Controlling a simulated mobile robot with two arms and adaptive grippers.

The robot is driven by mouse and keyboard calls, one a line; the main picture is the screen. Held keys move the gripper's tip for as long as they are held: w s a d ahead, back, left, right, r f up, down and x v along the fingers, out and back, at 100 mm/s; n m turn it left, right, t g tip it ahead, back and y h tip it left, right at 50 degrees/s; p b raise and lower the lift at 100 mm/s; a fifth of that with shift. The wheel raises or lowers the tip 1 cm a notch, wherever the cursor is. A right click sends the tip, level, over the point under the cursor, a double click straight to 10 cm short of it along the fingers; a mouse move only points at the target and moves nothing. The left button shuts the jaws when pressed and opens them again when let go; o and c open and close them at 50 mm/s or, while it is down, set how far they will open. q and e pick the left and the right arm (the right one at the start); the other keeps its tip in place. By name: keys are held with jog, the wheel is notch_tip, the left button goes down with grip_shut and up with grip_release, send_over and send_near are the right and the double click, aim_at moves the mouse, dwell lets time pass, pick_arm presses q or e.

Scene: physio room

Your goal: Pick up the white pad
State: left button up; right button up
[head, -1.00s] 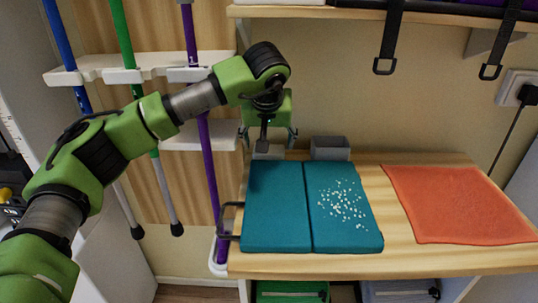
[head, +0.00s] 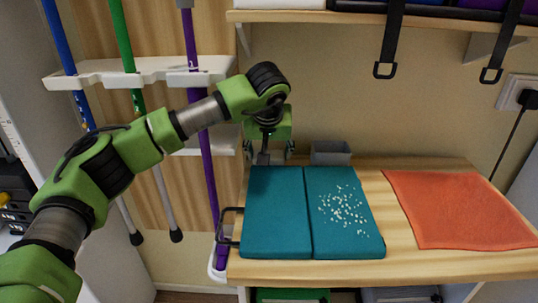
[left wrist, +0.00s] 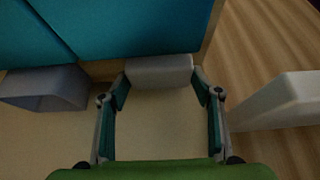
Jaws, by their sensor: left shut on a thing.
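The white pad (left wrist: 160,70) is a small pale block at the back edge of the table, beside the teal folded mat. In the left wrist view my left gripper (left wrist: 160,82) has one finger against each end of the pad and is shut on it. In the head view my left gripper (head: 268,153) points down behind the mat's back left corner, and the pad is mostly hidden there. I cannot tell whether the pad still touches the table. My right gripper is not in view.
The teal mat (head: 275,212), with white crumbs on its right half, lies just in front. A grey open box (head: 330,153) stands close to the right of the gripper. An orange cloth (head: 455,208) lies at right. A pole rack (head: 130,70) is at left, a shelf above.

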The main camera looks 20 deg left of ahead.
aim_at(269, 150)
pick_arm(q)
jog(key=shift+r, duration=0.35)
jog(key=r+p, duration=0.1)
jog(key=r, duration=0.2)
jog(key=shift+s+r, duration=0.1)
jog(key=shift+s, duration=0.1)
jog(key=s+r+p, duration=0.1)
jog(key=s+r, duration=0.8)
jog(key=s, duration=0.4)
jog(key=shift+s+a, duration=0.25)
jog(key=shift+s, duration=0.1)
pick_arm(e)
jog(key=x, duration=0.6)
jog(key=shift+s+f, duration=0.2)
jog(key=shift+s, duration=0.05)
pick_arm(q)
jog(key=shift+o, duration=0.7)
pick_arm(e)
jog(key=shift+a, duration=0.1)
